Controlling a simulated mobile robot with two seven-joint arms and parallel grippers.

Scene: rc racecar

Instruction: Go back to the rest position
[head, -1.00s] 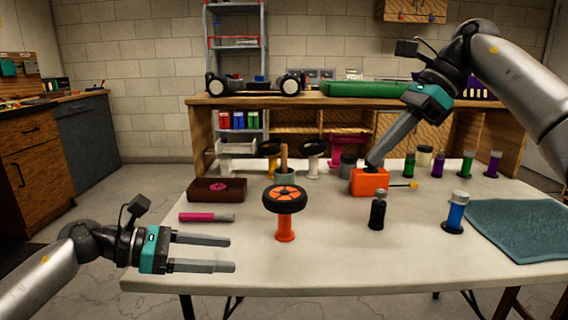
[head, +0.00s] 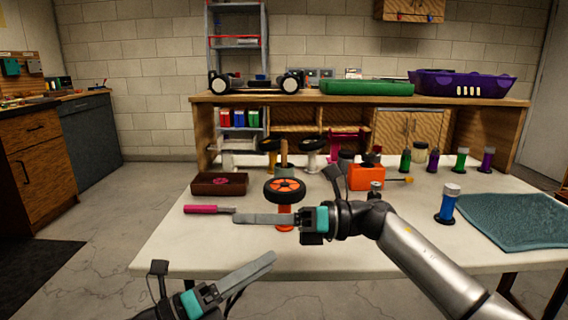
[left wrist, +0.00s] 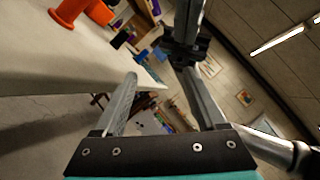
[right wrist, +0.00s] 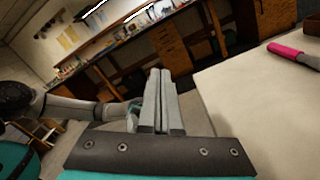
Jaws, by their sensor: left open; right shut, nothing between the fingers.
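My right gripper (head: 236,218) reaches in from the right over the table's front part, its shut fingers pointing left and empty. It passes in front of the orange stand (head: 286,224) that carries a black wheel with an orange hub (head: 285,189), hiding part of the stand. Its fingers are together in the right wrist view (right wrist: 160,72). My left gripper (head: 270,258) is low at the table's front edge, pointing up and right. Its fingers are spread and empty in the left wrist view (left wrist: 160,73). The two grippers are near each other and look apart.
The white table (head: 170,250) bears a pink-handled screwdriver (head: 203,209), a brown tray (head: 207,190), an orange box (head: 360,179), a blue bottle (head: 448,205) and a teal towel (head: 515,225). A wooden workbench (head: 480,103) stands behind. Floor is clear at the left.

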